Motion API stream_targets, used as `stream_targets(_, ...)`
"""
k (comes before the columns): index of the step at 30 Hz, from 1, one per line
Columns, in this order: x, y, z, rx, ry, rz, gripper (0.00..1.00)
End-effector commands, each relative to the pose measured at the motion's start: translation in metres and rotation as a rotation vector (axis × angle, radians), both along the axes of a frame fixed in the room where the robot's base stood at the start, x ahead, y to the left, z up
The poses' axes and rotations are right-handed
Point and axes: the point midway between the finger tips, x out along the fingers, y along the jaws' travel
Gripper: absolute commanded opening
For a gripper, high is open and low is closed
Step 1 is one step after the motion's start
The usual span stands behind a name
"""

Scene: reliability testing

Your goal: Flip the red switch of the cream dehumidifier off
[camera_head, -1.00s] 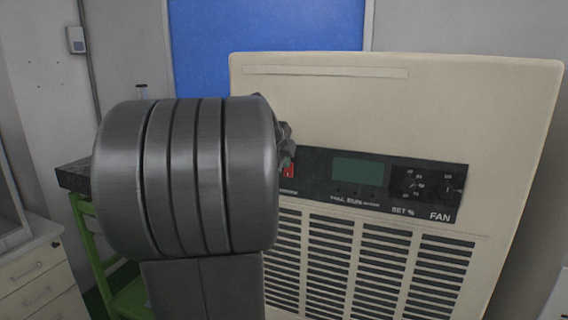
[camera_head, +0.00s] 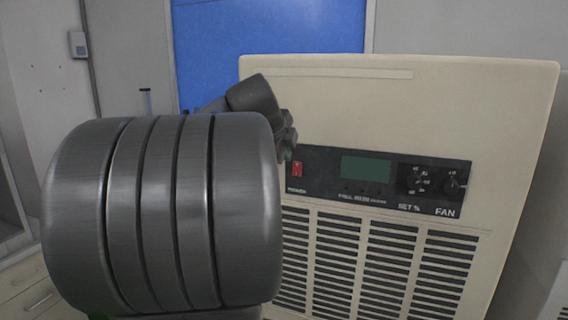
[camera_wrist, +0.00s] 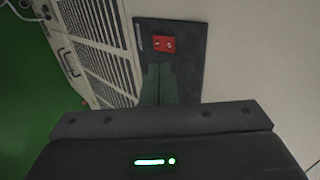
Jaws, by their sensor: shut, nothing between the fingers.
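The cream dehumidifier (camera_head: 470,90) stands at the right of the head view, its black control panel (camera_head: 330,190) across the front. The red switch (camera_head: 297,170) is at the panel's left end, uncovered in the head view. In the wrist view the red switch (camera_wrist: 163,44) sits near the top of the dark panel (camera_wrist: 185,60). My gripper (camera_wrist: 160,70) is shut and empty, its fingertips just below the switch in that picture. A small gap shows between tips and switch; I cannot tell whether they touch the panel. In the head view my arm hides most of the gripper.
A display (camera_head: 366,169) and dark knobs (camera_head: 418,179) are on the panel right of the switch. Vent slats (camera_head: 390,260) lie below. A blue panel (camera_head: 270,50) is on the wall behind. Green floor (camera_wrist: 30,90) shows in the wrist view.

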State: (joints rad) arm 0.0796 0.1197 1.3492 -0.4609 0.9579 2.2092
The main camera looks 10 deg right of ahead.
Motion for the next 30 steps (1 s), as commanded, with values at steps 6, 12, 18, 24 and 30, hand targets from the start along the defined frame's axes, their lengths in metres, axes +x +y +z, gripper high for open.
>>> stream_targets(6,-0.020,0.014,0.032,-0.001,-0.004,0.002,0.00)
stream_targets(12,-0.031,0.021,0.049,0.000,-0.001,0.001,0.00)
stream_targets(18,-0.034,0.022,0.053,0.001,0.001,0.000,0.00)
stream_targets(24,-0.033,0.022,0.053,0.000,0.001,-0.001,0.00)
stream_targets(30,-0.028,0.019,0.045,-0.001,0.003,-0.001,0.00)
